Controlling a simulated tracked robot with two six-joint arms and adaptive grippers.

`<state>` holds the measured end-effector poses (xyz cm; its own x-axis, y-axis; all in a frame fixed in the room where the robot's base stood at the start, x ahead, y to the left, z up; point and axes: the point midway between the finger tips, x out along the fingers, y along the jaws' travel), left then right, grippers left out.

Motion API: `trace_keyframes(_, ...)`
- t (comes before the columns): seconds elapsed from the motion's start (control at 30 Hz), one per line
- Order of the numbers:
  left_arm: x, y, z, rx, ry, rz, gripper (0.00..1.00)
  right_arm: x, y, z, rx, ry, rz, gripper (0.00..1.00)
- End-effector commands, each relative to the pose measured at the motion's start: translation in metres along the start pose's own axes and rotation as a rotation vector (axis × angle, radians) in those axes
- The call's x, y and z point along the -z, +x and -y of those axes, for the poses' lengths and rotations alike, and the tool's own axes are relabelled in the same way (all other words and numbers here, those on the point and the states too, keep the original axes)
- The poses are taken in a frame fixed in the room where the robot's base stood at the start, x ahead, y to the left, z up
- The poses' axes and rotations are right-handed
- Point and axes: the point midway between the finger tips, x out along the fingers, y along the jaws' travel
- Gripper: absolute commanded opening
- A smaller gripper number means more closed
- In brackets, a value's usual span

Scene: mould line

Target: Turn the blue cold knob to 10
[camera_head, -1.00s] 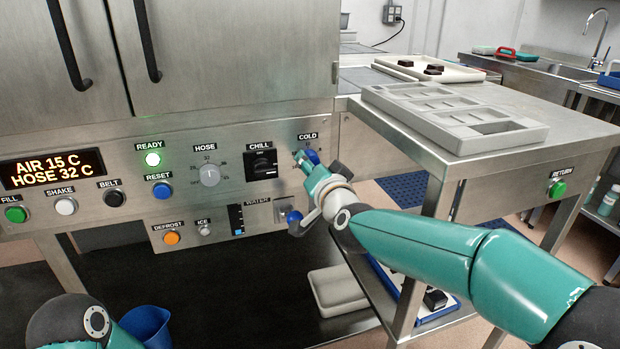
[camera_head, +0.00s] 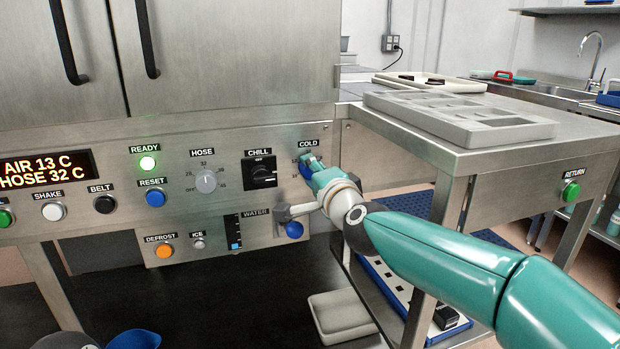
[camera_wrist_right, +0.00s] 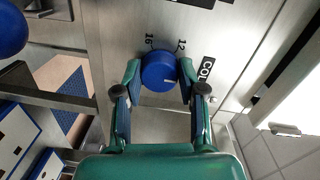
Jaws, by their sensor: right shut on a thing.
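The blue cold knob (camera_wrist_right: 158,72) sits on the steel panel under the COLD label. My right gripper (camera_wrist_right: 159,76) is shut on it, one finger on each side, in the right wrist view. The knob's white mark points toward the lower right there; the numbers 16 and 12 show beside it, and the rest of its scale is hidden. In the head view, my right gripper (camera_head: 312,172) covers most of the knob. The display (camera_head: 45,167) reads AIR 13 C and HOSE 32 C.
The black chill switch (camera_head: 261,172) and the grey hose knob (camera_head: 206,181) are left of the cold knob. A blue-ended water lever (camera_head: 294,229) lies just below my right gripper. A steel table (camera_head: 480,160) with a grey mould (camera_head: 455,118) stands to the right.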

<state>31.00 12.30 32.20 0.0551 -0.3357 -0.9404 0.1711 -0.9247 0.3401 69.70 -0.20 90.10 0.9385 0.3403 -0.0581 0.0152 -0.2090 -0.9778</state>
Motion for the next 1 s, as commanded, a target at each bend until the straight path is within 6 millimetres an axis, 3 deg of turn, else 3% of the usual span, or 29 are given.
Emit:
trace_keyframes(0.03,0.0000,0.0012,0.0004,0.000,0.000,0.000,0.00,-0.0029,0.0009,-0.0078,-0.014,0.007,0.009,0.05)
trace_keyframes(0.4,0.0000,0.0012,0.0004,0.000,0.000,0.000,0.00,-0.0023,0.0009,-0.0076,-0.014,0.011,0.008,0.05)
trace_keyframes(0.43,0.0000,0.0012,0.0004,0.000,0.000,0.000,0.00,-0.0023,0.0009,-0.0077,-0.014,0.010,0.008,0.41)
trace_keyframes(0.6,0.0000,0.0011,0.0004,0.000,0.000,0.000,0.00,-0.0015,0.0007,-0.0059,-0.011,0.010,0.005,0.65)
trace_keyframes(1.0,0.0000,0.0002,0.0001,0.000,0.000,0.000,0.00,-0.0002,-0.0045,-0.0018,-0.004,0.008,0.002,0.65)
